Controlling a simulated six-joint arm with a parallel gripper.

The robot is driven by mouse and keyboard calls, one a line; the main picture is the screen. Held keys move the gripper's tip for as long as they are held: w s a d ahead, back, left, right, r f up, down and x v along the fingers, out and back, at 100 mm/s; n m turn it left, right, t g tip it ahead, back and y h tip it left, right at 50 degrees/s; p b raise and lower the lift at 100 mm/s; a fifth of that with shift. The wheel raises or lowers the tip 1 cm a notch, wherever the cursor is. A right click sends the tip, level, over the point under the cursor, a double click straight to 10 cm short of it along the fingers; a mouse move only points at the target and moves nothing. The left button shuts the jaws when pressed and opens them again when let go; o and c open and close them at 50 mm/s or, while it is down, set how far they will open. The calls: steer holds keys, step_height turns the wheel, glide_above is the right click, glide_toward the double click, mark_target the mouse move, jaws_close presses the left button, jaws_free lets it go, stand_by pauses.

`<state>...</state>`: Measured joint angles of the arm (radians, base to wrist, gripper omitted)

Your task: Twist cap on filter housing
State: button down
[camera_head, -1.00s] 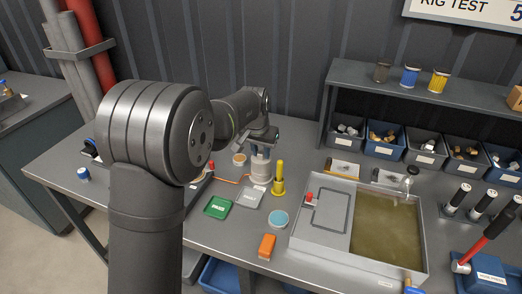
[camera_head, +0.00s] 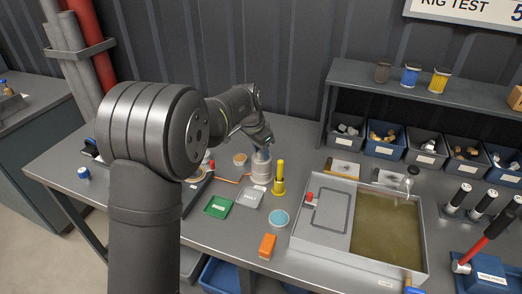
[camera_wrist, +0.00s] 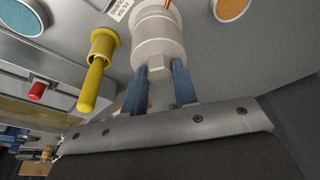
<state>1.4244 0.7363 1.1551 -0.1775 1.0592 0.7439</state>
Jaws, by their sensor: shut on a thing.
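The pale filter housing (camera_head: 260,174) stands upright on the bench behind the yellow tool (camera_head: 279,178), and it also fills the upper middle of the wrist view (camera_wrist: 158,35). My gripper (camera_wrist: 160,82) has its blue fingers on either side of a small pale block on the cap end of the housing. The fingers are shut on this part, which I take to be the cap (camera_wrist: 162,94). In the head view my gripper (camera_head: 261,153) is at the top of the housing, and the cap is mostly hidden there.
The yellow tool stands close to the right of the housing. A green pad (camera_head: 218,207), a grey pad (camera_head: 249,197), a blue disc (camera_head: 279,218) and an orange block (camera_head: 267,246) lie in front. A grey tray (camera_head: 294,240) stands to the right. An orange disc (camera_head: 240,159) lies behind left.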

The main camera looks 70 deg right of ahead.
steer(key=m, duration=0.4)
steer(key=shift+w+d+g+y, duration=0.1)
steer(key=shift+g+y, duration=0.2)
steer(key=shift+g, duration=0.1)
steer(key=m, duration=0.4)
steer(key=shift+y, duration=0.4)
steer(key=shift+m+g, duration=0.3)
steer(key=shift+m, duration=0.5)
steer(key=shift+d+m+y, duration=0.1)
steer(key=shift+m+y, duration=0.3)
steer(key=shift+m, duration=0.4)
steer(key=shift+m+y, duration=0.5)
steer(key=shift+m, duration=1.5)
steer(key=c, duration=0.8)
jaws_free()
